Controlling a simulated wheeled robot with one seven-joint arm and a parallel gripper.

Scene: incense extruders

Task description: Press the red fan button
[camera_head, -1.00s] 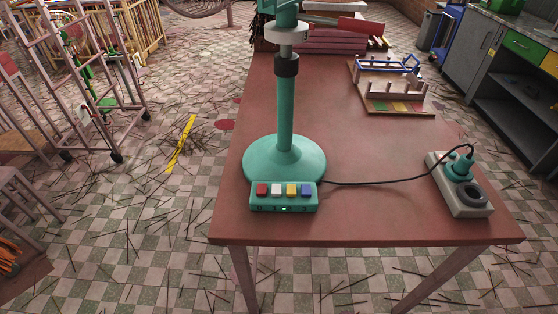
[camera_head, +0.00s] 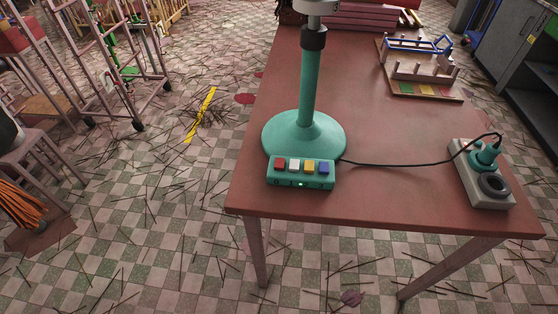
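The red fan button (camera_head: 280,163) is the leftmost of the coloured buttons on the teal fan's control panel (camera_head: 301,181). To its right are a white button (camera_head: 294,165), a yellow button (camera_head: 309,167) and a blue button (camera_head: 324,168). A small light glows on the panel's front. The panel sits at the front of the round fan base (camera_head: 304,136), near the table's front edge. The fan pole (camera_head: 307,85) rises out of the top of the view, so the fan's head is hidden. My gripper is not in view.
The reddish table (camera_head: 400,195) has clear room around the base. A black cable runs to a grey power strip (camera_head: 482,190) at right. A wooden rack (camera_head: 420,70) stands behind. Thin sticks litter the tiled floor. A stool (camera_head: 60,150) and metal trolley (camera_head: 110,60) stand at left.

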